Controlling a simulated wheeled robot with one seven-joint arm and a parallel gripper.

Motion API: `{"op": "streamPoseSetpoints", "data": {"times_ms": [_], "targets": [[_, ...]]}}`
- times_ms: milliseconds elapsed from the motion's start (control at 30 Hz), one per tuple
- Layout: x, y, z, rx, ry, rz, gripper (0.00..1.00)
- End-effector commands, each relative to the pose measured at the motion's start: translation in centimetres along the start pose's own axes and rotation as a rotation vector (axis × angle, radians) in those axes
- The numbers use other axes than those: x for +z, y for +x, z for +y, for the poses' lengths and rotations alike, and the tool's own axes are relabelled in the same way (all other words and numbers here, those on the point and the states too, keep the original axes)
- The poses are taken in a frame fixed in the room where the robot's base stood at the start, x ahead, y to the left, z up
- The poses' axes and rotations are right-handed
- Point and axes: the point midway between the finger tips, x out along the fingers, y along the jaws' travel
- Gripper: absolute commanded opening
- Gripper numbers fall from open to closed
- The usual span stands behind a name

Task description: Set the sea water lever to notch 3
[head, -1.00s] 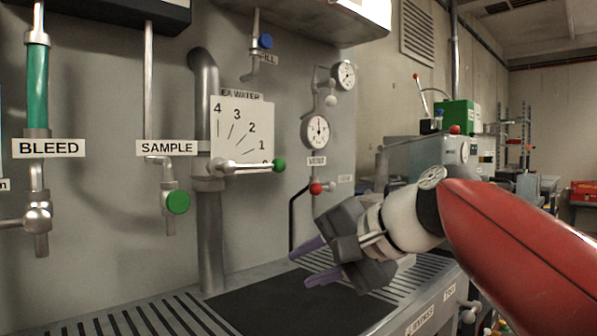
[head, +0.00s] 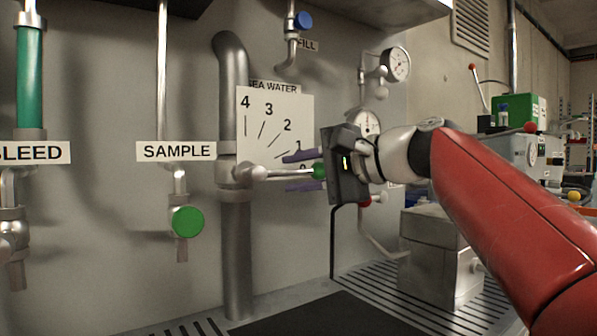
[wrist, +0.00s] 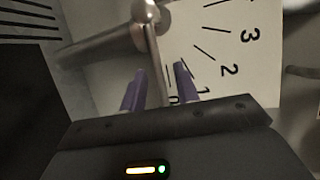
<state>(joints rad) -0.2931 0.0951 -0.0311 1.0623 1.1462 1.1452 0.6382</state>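The sea water lever (head: 285,174) is a metal rod with a green knob (head: 319,171), pivoting on a vertical grey pipe. It points right, nearly level, at about the 0 mark of the white plate (head: 258,135) numbered up to 4. My gripper (head: 302,171) has its purple fingers above and below the rod, with visible gaps, so it is open around the lever. In the wrist view the lever (wrist: 155,60) runs between the two fingers (wrist: 160,88), close to the 0. The gripper body partly hides the knob and the plate's lower right.
A sample tap with a green knob (head: 187,221) hangs to the left. A blue-knobbed fill tap (head: 303,20) is above. Gauges (head: 396,64) and a red knob are close behind my gripper. A grey metal box (head: 435,260) stands on the slatted counter below right.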

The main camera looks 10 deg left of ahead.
Motion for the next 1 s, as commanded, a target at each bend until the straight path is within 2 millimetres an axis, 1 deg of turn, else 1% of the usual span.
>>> {"op": "streamPoseSetpoints", "data": {"times_ms": [100, 300, 333, 500, 567, 867, 1000], "targets": [[0.03, 0.46, -0.02, 0.000, -0.001, 0.000, 0.31], [0.01, 0.47, -0.01, 0.000, -0.001, 0.002, 0.31], [0.00, 0.47, 0.00, 0.000, -0.001, 0.002, 0.30], [0.01, 0.46, 0.00, 0.000, -0.002, 0.001, 0.07], [0.01, 0.45, 0.00, 0.000, -0.001, 0.001, 0.00], [0.01, 0.43, 0.02, 0.001, -0.002, 0.001, 0.00], [0.09, 0.06, -0.03, 0.006, -0.014, 0.004, 0.00]]}}
